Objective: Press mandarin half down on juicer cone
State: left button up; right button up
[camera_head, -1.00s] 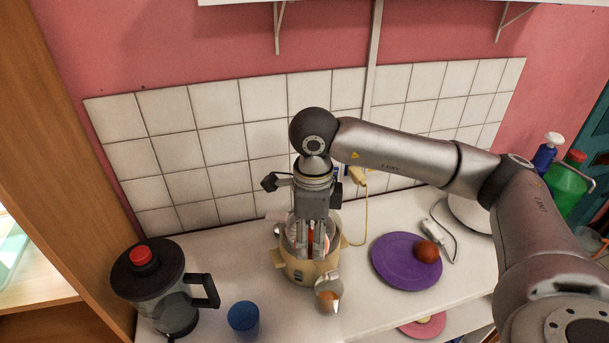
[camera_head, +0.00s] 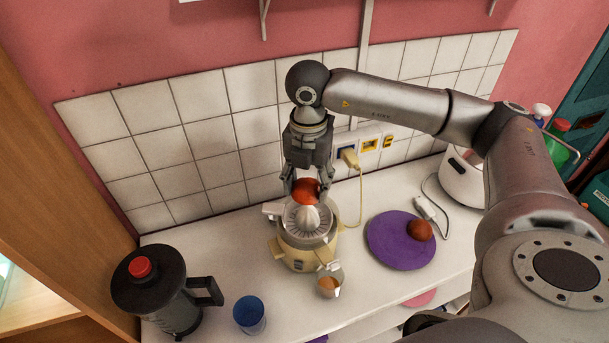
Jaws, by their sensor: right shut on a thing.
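The juicer (camera_head: 298,255) stands on the white counter, cream-coloured, with a ribbed white cone (camera_head: 304,218) in its top bowl. My right gripper (camera_head: 306,190) is shut on an orange mandarin half (camera_head: 307,190) at the back of the bowl. The half appears just above and behind the cone, which shows bare in front of it. Whether the half touches the cone's far side cannot be told. A small metal cup (camera_head: 329,286) with orange-brown contents stands at the juicer's front. Another orange-red piece of fruit (camera_head: 420,230) lies on a purple plate (camera_head: 395,244). My left gripper is out of view.
A yellow plug and cord (camera_head: 352,160) run from the wall behind the juicer. A white appliance (camera_head: 463,178) stands at right.

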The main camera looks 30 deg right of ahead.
aim_at(308, 207)
jog(key=shift+s+f+b, duration=0.1)
jog(key=shift+f+b, duration=0.5)
jog(key=shift+f, duration=0.35)
jog(key=shift+f+b, duration=0.5)
jog(key=shift+f, duration=0.55)
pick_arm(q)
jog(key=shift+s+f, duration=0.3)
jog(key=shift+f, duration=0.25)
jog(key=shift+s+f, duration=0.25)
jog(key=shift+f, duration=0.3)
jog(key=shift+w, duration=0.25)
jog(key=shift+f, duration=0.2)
pick_arm(e)
jog(key=shift+f, duration=0.3)
pick_arm(q)
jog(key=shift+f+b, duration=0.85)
jog(key=shift+b, duration=0.15)
pick_arm(e)
jog(key=shift+f, duration=0.85)
